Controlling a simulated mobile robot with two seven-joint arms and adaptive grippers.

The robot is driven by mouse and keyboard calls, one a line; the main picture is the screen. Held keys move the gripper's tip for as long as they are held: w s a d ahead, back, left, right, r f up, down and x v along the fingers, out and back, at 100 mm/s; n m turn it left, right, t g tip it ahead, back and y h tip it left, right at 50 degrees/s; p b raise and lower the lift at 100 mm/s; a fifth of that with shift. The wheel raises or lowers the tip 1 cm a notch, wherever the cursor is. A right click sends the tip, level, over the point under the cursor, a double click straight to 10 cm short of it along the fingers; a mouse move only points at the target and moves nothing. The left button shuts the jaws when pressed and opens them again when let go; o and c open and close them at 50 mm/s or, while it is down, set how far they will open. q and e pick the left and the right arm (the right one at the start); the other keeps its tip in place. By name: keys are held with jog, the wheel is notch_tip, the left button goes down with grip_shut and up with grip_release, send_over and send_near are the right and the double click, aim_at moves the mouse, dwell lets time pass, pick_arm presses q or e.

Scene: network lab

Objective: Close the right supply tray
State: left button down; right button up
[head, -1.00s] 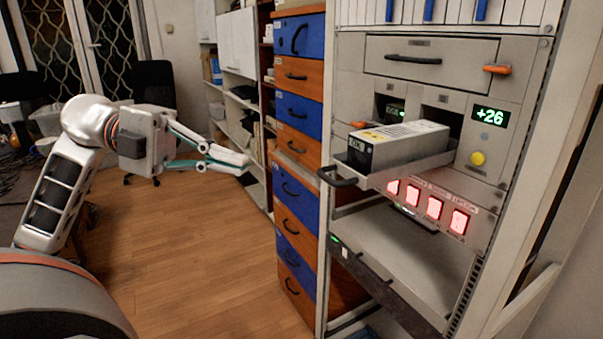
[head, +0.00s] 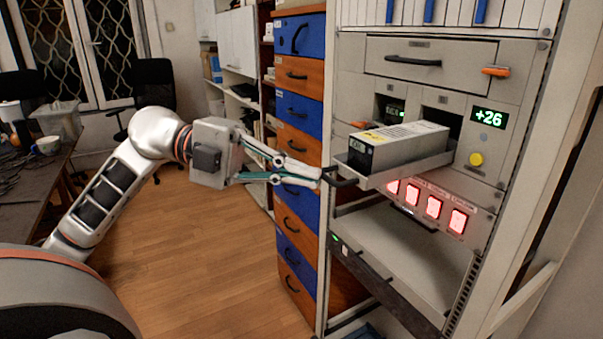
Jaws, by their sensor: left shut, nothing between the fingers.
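The right supply tray (head: 432,163) sticks out of its opening in the rack. A grey box-shaped supply unit (head: 400,143) with a black front lies in it. The tray's dark handle (head: 340,180) is at its front left end. My left gripper (head: 318,180) is shut with nothing in it, its fingertips at the handle. I cannot tell whether they touch it. My right gripper is not in view.
A closed drawer (head: 428,62) with a black handle is above the tray. A green display (head: 489,117) reads +26, with a yellow button (head: 476,159) below. Red lit switches (head: 434,207) sit under the tray. A lower shelf (head: 410,255) is pulled out.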

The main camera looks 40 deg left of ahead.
aim_at(362, 154)
pick_arm(q)
jog(key=shift+w, duration=0.1)
